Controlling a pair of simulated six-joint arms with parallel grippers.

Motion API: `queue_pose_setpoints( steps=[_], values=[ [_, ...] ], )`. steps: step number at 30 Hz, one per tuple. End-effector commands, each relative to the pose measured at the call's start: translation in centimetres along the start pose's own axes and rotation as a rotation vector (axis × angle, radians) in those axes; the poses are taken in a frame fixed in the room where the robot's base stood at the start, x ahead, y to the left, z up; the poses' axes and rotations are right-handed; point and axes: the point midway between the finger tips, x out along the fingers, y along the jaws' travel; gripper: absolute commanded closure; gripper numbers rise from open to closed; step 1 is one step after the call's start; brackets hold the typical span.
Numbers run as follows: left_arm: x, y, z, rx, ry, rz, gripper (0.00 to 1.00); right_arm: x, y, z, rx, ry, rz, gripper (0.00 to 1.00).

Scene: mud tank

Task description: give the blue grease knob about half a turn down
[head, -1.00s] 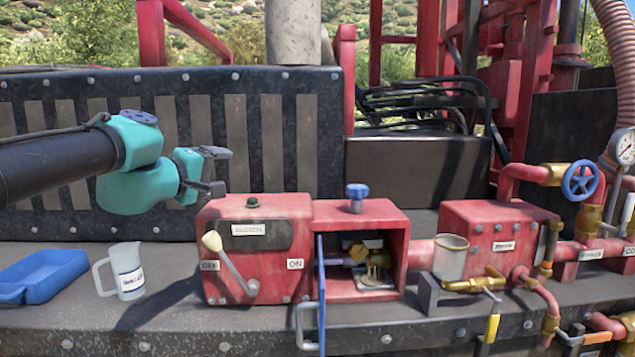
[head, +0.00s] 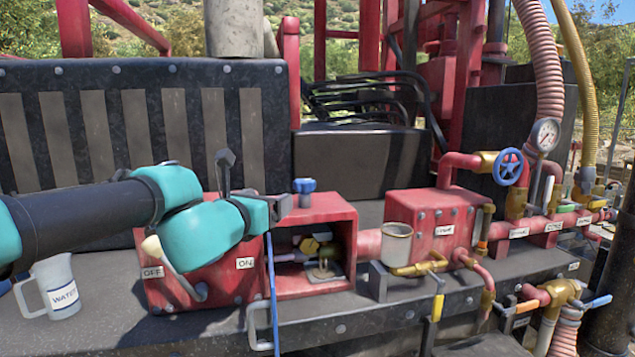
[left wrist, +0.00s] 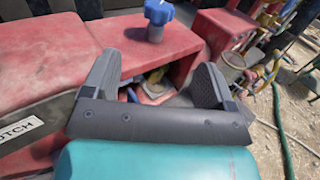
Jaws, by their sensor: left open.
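The blue grease knob (head: 304,186) stands upright on top of the open-fronted red box (head: 332,212), right of the red ON/OFF box (head: 190,292). It also shows at the top of the left wrist view (left wrist: 158,14), beyond my fingertips. My left gripper (head: 255,182) is open and empty, in front of the ON/OFF box's upper right and left of the knob. In the left wrist view my two fingers (left wrist: 157,72) are spread apart, with the knob ahead and not between them. My right gripper is not in view.
The white lever (head: 175,267) is partly behind my left arm. A white jug (head: 62,290) stands at left. A grey cup (head: 396,243) and brass valves stand right of the box. Above the knob is clear.

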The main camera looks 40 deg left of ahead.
Motion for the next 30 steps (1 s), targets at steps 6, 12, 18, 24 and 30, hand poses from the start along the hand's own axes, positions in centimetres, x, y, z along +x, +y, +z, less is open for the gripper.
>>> queue_pose_setpoints(
  steps=[6, 12, 18, 24, 30],
  values=[
    [0.2, 0.0, 0.0, 0.002, 0.000, -0.001, 0.21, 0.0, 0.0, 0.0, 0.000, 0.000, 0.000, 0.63],
    [1.4, 0.0, 0.0, 0.003, 0.001, -0.002, 0.21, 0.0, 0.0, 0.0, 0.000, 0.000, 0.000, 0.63],
    [4.0, 0.0, 0.0, 0.003, 0.001, -0.002, 0.21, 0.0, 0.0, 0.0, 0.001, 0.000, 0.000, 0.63],
    [6.9, 0.0, 0.0, 0.003, 0.001, -0.002, 0.21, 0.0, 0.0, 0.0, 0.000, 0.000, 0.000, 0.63],
    [9.8, 0.0, 0.0, 0.004, 0.000, -0.002, 0.21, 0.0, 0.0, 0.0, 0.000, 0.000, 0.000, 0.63]
  ],
)
